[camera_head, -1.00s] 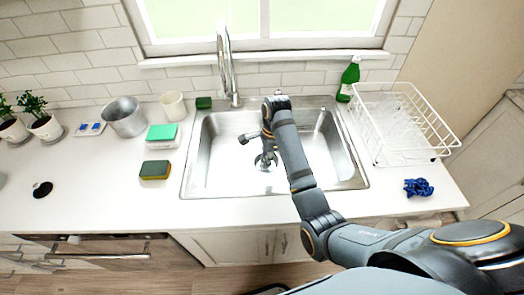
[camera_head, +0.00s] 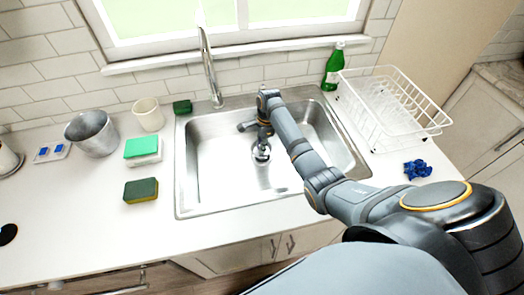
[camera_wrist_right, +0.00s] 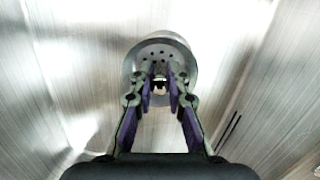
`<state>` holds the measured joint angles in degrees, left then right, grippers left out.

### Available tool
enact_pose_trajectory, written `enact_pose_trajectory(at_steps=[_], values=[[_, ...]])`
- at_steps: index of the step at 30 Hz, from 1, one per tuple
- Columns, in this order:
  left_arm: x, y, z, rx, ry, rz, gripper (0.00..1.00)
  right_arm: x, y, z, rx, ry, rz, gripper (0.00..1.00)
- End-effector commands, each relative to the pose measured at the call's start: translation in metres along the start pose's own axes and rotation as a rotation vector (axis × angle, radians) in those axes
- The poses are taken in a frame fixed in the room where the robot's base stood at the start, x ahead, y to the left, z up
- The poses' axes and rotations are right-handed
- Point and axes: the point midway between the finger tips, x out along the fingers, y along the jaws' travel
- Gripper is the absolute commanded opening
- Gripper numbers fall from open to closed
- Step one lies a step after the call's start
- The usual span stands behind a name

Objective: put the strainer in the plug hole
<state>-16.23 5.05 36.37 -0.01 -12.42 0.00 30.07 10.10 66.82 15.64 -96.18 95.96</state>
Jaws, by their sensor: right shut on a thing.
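My right gripper (camera_head: 262,143) reaches down into the steel sink (camera_head: 205,165) and points at its floor. It is shut on the strainer (camera_head: 261,154), a small round metal piece, right over the plug hole area. In the right wrist view the strainer (camera_wrist_right: 160,49) is a metal disc with small holes, and the gripper (camera_wrist_right: 160,84) pinches its middle. A pale metal ring shows around the disc. The plug hole is mostly hidden under the strainer, and I cannot tell whether the strainer is seated or just above it. My left gripper is not in view.
The faucet (camera_head: 208,68) rises behind the sink. Left are sponges (camera_head: 141,190), a metal pot (camera_head: 92,133) and a cream cup (camera_head: 148,114). Right are a white dish rack (camera_head: 392,108), a green bottle (camera_head: 333,67) and a blue cloth (camera_head: 417,168).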

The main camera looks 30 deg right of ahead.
Motion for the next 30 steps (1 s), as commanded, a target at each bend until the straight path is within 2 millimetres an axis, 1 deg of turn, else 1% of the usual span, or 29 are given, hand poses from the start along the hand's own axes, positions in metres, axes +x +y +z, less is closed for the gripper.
enact_pose_trajectory(at_steps=[3,7,8,9,12,15,21,25,26,30], values=[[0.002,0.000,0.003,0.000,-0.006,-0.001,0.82,0.006,-0.005,-0.004,0.000,0.000,-0.001,0.00],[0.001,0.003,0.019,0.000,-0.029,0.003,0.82,0.009,-0.006,-0.006,-0.001,0.000,0.000,0.00],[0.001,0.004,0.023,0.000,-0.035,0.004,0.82,0.012,-0.007,-0.009,0.000,0.001,0.002,0.00],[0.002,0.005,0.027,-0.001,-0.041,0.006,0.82,0.020,-0.007,-0.009,0.000,0.000,0.003,0.00],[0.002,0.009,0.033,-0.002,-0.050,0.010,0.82,0.035,-0.006,-0.010,0.000,-0.001,0.003,0.00],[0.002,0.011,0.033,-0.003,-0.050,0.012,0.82,0.041,-0.007,-0.011,-0.001,0.000,0.000,0.00],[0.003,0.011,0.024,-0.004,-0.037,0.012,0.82,0.041,-0.007,-0.011,-0.002,0.000,0.000,0.00],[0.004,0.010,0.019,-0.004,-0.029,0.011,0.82,0.045,-0.007,-0.011,-0.001,0.000,0.000,0.00],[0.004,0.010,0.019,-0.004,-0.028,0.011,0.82,0.045,-0.007,-0.011,-0.002,0.000,0.000,0.18],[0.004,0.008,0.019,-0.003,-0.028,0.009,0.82,0.044,-0.007,-0.011,-0.001,0.000,0.000,0.37]])
